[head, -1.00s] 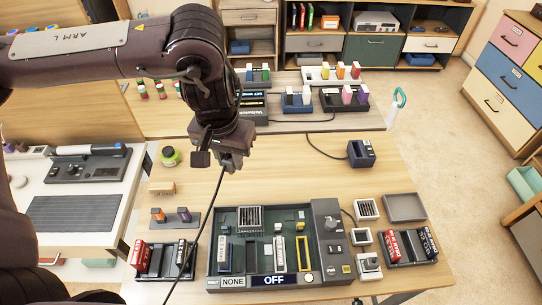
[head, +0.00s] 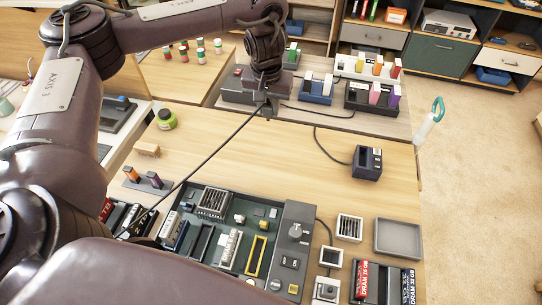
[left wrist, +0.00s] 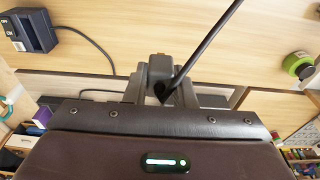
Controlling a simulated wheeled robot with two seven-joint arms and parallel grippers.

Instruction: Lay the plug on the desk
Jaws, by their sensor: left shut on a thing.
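My left gripper (head: 268,103) points down above the back part of the wooden desk (head: 275,160), near the raised rear shelf. In the left wrist view its jaws (left wrist: 160,92) are shut on the dark plug (left wrist: 160,68). A black cord runs from the plug. In the head view the cord (head: 215,152) slants from the gripper down to the lower left. The plug is mostly hidden by the gripper there, and its height above the desk is hard to tell. My right gripper is in neither view.
A dark corded device (head: 367,163) stands on the desk to the right. A green round container (head: 166,119) and a wooden block (head: 147,149) are at the left. A large module tray (head: 225,240) fills the front. The desk's middle is clear apart from cords.

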